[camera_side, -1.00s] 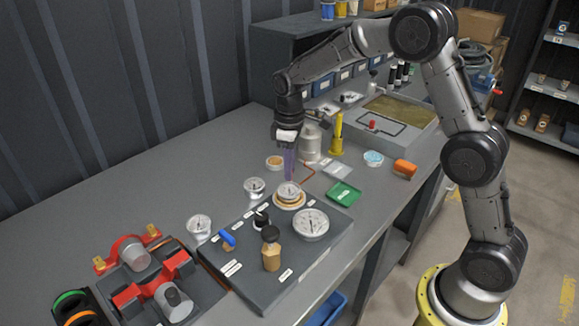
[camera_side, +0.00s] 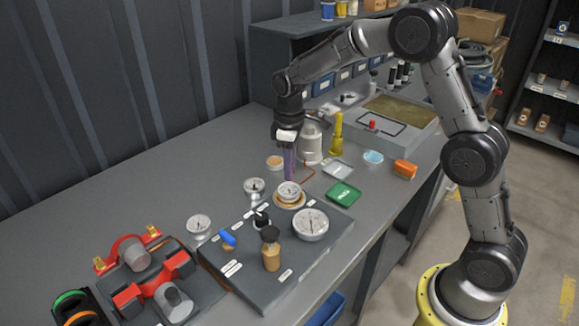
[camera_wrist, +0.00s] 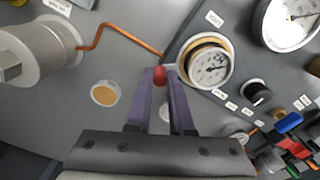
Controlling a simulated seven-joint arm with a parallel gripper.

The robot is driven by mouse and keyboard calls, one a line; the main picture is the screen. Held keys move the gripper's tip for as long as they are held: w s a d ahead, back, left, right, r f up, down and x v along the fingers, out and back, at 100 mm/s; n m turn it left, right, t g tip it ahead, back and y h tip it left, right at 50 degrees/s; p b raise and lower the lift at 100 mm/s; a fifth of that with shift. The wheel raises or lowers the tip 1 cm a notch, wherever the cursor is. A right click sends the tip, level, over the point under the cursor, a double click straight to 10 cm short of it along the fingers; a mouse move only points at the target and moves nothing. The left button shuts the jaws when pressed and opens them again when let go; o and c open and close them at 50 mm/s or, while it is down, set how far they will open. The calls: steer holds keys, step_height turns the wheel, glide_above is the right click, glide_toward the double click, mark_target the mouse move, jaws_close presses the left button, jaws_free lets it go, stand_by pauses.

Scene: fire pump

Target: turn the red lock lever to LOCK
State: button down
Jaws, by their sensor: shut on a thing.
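In the wrist view, the red lever end (camera_wrist: 159,75) sits between the purple fingertips of my gripper (camera_wrist: 160,80), which is shut on it. The lever lies just left of a round gauge (camera_wrist: 208,63) in a brass ring; small printed labels are around the ring, too small to read. In the side view, my gripper (camera_side: 290,179) points down at the far edge of the dark panel (camera_side: 250,283), just behind the brass-ringed gauge (camera_side: 289,191). The red lever is hidden by the fingers there.
A bent copper rod (camera_wrist: 118,34) passes close to the fingertips. A grey metal cylinder (camera_side: 311,144) stands behind my gripper. A green tray (camera_side: 343,193) lies to the right.

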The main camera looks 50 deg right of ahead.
stand_by(0.5)
steer(key=shift+s+d+r+m, duration=0.1)
steer(key=shift+s+d+m, duration=0.15)
steer(key=shift+m, duration=0.35)
steer(key=shift+s+d+m, duration=0.15)
steer(key=shift+s+m, duration=0.1)
steer(key=shift+m, duration=0.35)
steer(key=s+m, duration=0.2)
steer(key=m, duration=0.1)
steer(key=shift+d+m, duration=0.3)
steer(key=shift+d, duration=0.05)
steer(key=s+m, duration=0.1)
steer(key=m, duration=0.2)
steer(key=shift+s, duration=0.35)
steer(key=shift+s+a+m, duration=0.1)
steer(key=shift+s+m, duration=0.25)
steer(key=shift+m, duration=0.4)
steer(key=shift+s+m, duration=0.3)
steer(key=shift+m, duration=0.45)
steer(key=shift+s, duration=0.1)
steer(key=c, duration=0.8)
jaws_free()
step_height(320, 180, up, 14)
steer(key=shift+f, duration=0.15)
